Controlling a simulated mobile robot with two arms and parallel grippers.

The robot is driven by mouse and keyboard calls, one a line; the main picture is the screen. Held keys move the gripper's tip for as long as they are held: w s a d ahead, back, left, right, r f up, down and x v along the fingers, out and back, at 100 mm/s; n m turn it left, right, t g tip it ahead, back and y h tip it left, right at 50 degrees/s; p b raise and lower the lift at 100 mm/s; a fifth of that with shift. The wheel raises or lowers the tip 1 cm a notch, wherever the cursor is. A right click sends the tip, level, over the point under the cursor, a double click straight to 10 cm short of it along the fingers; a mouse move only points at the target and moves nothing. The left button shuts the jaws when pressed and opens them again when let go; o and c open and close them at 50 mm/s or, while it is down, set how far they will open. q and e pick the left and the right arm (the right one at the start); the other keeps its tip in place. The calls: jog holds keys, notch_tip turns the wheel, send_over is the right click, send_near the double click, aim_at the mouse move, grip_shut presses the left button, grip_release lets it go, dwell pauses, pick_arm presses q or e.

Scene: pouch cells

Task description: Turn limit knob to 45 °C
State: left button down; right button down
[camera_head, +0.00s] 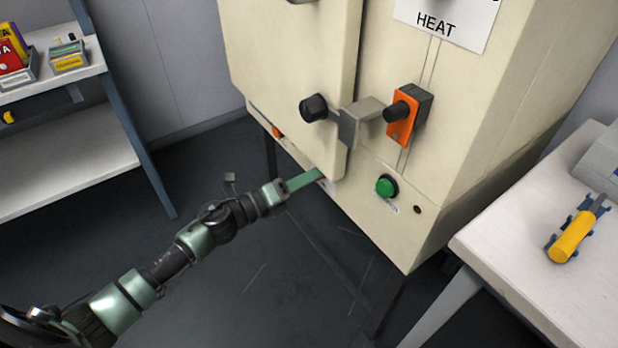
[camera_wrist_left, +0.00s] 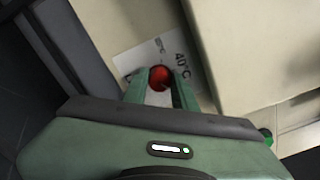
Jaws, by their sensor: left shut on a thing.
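The red limit knob (camera_wrist_left: 159,77) sits between the two green fingertips of my left gripper (camera_wrist_left: 160,92) in the left wrist view. The gripper is shut on it. A white label (camera_wrist_left: 140,58) behind the knob shows "40°C" to its right; other print is partly covered. I cannot read the knob's pointer. In the head view my left gripper (camera_head: 318,176) reaches the lower front of the cream cabinet (camera_head: 480,150), under the door's lower edge, and the knob is mostly hidden there. My right gripper is not in view.
The cabinet door (camera_head: 290,70) with its black knob (camera_head: 314,108) and latch overhangs my left gripper. A green button (camera_head: 386,186) is to the right. A shelf (camera_head: 60,170) stands at left.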

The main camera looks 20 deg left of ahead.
pick_arm(q)
jog(key=shift+f, duration=0.1)
jog(key=c, duration=1.1)
grip_release()
jog(key=v, duration=0.8)
